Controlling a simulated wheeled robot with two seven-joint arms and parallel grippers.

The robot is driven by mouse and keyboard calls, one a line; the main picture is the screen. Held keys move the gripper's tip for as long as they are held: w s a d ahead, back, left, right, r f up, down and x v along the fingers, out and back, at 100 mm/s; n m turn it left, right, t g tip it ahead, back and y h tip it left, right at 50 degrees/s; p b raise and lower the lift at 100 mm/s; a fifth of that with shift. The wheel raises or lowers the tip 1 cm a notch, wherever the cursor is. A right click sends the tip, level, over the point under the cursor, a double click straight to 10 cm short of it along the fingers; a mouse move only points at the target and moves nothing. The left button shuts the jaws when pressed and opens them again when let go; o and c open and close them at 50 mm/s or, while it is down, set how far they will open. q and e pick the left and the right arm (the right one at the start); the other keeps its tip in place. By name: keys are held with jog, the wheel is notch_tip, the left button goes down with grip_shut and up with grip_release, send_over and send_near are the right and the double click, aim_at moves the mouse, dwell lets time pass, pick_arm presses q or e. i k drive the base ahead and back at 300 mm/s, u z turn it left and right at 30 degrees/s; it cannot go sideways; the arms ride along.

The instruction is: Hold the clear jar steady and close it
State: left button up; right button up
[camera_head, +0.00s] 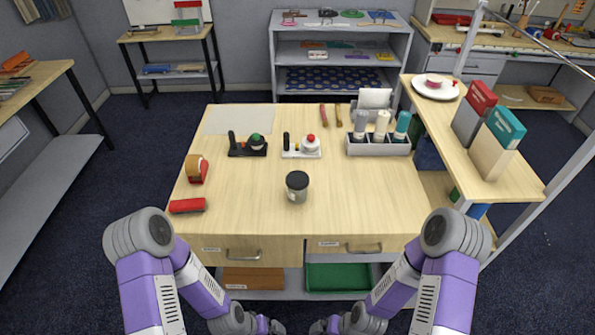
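A small clear-grey jar (297,193) stands upright near the front middle of the light wooden table. A dark round lid (297,179) sits on its top; I cannot tell whether it is fastened or only resting there. Something pale shows inside or on the jar's lower wall. My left gripper (274,326) and my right gripper (320,326) are low at the bottom edge of the picture, in front of the table and well apart from the jar. They are small and partly cut off, so their finger opening is unclear.
On the wooden table (240,215), a red block (187,205) and tape dispenser (196,168) lie at the left. Two small stands (248,147) (302,147) and a bottle rack (379,146) stand behind the jar. A raised side shelf (465,150) bounds the right. Room around the jar is clear.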

aim_at(295, 196)
jog(key=k, duration=0.5)
jog(key=z, duration=1.25)
jog(key=i, duration=1.1)
jog(key=u, duration=1.85)
